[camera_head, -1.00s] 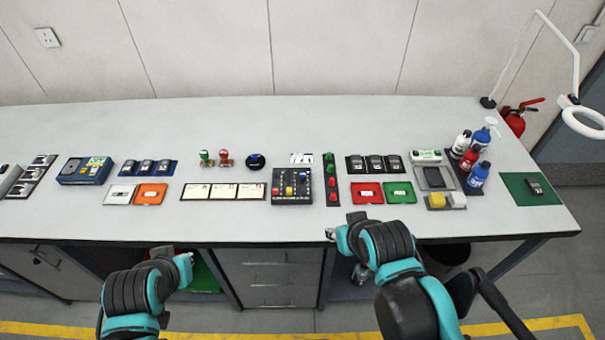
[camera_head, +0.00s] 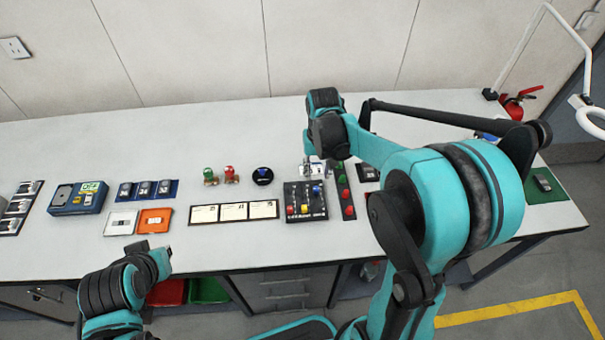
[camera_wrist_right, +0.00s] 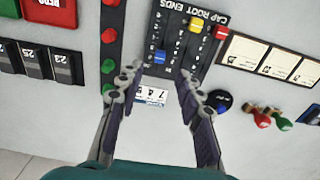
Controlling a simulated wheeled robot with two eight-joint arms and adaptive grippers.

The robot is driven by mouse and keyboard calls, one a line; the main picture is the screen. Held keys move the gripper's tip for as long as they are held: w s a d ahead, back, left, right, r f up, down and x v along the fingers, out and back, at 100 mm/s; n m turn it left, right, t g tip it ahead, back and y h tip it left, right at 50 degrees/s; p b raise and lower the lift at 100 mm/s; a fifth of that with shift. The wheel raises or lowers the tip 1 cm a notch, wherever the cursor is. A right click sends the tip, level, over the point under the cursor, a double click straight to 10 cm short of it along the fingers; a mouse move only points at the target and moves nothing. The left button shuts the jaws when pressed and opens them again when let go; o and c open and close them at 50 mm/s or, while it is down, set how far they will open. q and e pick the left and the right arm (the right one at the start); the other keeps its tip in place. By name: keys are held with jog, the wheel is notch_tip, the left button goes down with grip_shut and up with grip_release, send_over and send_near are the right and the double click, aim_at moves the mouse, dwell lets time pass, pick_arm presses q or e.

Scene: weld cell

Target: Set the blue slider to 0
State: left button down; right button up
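The black slider panel (camera_head: 292,189) stands on the bench. Its blue slider (camera_head: 317,189) sits toward the far end of its track, while the red knob (camera_head: 291,210) and yellow knob (camera_head: 305,209) sit near the front. My right gripper (camera_head: 313,163) is above the panel's far edge, partly hidden by its own wrist. In the right wrist view, this gripper (camera_wrist_right: 160,78) is open and empty, with the blue slider (camera_wrist_right: 160,56) ahead between the fingertips, apart from them. My left gripper (camera_head: 150,250) hangs at the bench's front edge; its opening is unclear.
A strip of red and green buttons (camera_head: 343,196) stands close beside the panel. A white number card (camera_wrist_right: 150,96) lies behind the panel. Three white cards (camera_head: 234,211) and a round dark knob (camera_head: 262,176) are to the left. My right arm covers the bench's right part.

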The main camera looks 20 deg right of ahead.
aim_at(316, 189)
jog(key=shift+w+f, duration=0.3)
jog(key=shift+w, duration=0.1)
jog(key=shift+f, duration=0.25)
notch_tip(316, 189, down, 7)
jog(key=b, duration=0.2)
jog(key=shift+f+b, duration=0.1)
jog(key=shift+b, duration=0.2)
jog(key=shift+s, duration=0.1)
grip_shut()
